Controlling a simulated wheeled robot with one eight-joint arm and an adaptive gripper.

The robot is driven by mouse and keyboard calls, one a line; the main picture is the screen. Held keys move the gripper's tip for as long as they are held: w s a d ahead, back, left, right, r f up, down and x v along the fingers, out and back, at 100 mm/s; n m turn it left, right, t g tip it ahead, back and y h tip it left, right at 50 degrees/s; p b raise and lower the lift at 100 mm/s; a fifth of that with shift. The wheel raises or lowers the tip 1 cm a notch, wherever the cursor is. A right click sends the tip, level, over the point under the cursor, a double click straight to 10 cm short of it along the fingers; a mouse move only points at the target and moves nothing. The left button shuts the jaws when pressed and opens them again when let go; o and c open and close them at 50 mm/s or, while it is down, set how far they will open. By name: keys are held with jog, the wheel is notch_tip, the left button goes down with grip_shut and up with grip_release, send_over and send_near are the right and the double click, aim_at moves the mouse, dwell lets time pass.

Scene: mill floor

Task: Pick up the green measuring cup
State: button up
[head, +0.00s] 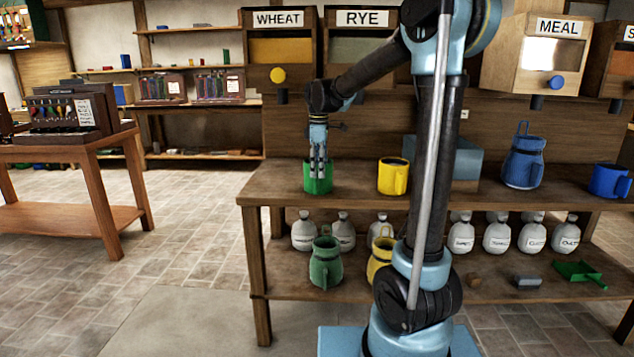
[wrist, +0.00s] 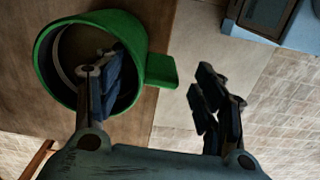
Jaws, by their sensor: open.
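The green measuring cup (head: 318,186) stands upright on the left end of the wooden bench top. In the wrist view the cup (wrist: 143,35) is at upper left, its opening facing the camera and its handle (wrist: 160,70) pointing right. My gripper (head: 319,168) points down right over the cup. In the wrist view my gripper (wrist: 160,80) is open, with one finger over the cup's opening and the other outside, to the right of the handle. The rim and handle lie between the fingers. I cannot tell how deep the fingers reach; nothing is gripped.
A yellow cup (head: 393,178) stands just right of the green one. A blue jug (head: 523,164) and blue cup (head: 609,181) are farther right. A green jug (head: 325,263), yellow jug and several white bottles sit on the lower shelf. Wheat (head: 280,50) and rye bins hang above.

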aim_at(316, 184)
jog(key=shift+a+f, duration=0.15)
jog(key=shift+f, duration=1)
jog(key=shift+a+f, duration=0.2)
jog(key=shift+f, duration=0.9)
jog(key=shift+a+f, duration=0.15)
jog(key=shift+f, duration=1)
jog(key=shift+c, duration=0.5)
grip_shut()
